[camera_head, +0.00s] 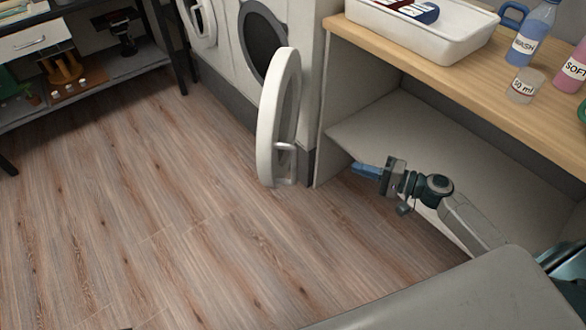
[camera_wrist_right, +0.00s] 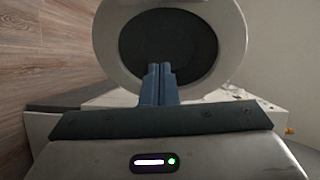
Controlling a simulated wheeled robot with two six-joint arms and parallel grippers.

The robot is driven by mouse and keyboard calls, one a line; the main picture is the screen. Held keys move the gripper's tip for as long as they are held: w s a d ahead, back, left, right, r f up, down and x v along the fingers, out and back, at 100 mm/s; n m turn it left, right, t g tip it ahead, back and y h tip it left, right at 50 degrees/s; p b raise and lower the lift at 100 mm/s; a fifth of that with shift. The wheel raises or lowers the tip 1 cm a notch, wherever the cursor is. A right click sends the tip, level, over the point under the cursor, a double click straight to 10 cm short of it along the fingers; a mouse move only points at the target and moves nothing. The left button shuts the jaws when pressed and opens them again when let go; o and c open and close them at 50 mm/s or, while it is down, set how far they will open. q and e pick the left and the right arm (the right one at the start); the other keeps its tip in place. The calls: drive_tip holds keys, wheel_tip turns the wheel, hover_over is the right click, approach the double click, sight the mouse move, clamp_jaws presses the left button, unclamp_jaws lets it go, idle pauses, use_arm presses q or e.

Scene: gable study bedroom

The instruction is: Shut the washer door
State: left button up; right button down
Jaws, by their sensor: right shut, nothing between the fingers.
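The washer door (camera_head: 268,125) is a white ring that stands wide open, swung out from the washer (camera_head: 305,75) over the floor. Its handle (camera_head: 286,160) is on the lower part. The washer's dark round opening (camera_head: 263,42) is partly hidden behind the door. My right gripper (camera_head: 358,169) is shut and empty, to the right of the door and apart from it, pointing left. In the right wrist view, its blue fingers (camera_wrist_right: 158,84) overlap the white ring with a dark middle (camera_wrist_right: 231,40), which looks like the door. My left gripper is not in view.
A wooden counter (camera_head: 450,75) with an open space below is at right, close to my right arm. It bears a white tray (camera_head: 440,40), bottles (camera_head: 531,38) and a cup (camera_head: 525,86). A second machine door (camera_head: 198,20) and a shelf (camera_head: 55,100) are at left. The floor is clear.

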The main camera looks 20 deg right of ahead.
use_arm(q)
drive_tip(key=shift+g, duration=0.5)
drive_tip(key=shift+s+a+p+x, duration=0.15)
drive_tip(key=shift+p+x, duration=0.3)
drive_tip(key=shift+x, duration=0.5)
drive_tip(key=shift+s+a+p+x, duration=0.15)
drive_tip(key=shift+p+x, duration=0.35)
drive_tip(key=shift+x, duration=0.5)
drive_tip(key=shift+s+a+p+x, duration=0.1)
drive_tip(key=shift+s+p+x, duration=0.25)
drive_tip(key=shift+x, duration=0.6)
use_arm(e)
drive_tip(key=w+a+r+y, duration=0.1)
drive_tip(key=w+a+r, duration=0.2)
drive_tip(key=a, duration=0.9)
drive_tip(key=shift+w+a+y, duration=0.3)
drive_tip(key=shift+w+a, duration=0.05)
drive_tip(key=shift+w, duration=1.2)
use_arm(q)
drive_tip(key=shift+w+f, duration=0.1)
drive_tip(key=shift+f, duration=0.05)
use_arm(e)
drive_tip(key=shift+a, duration=0.1)
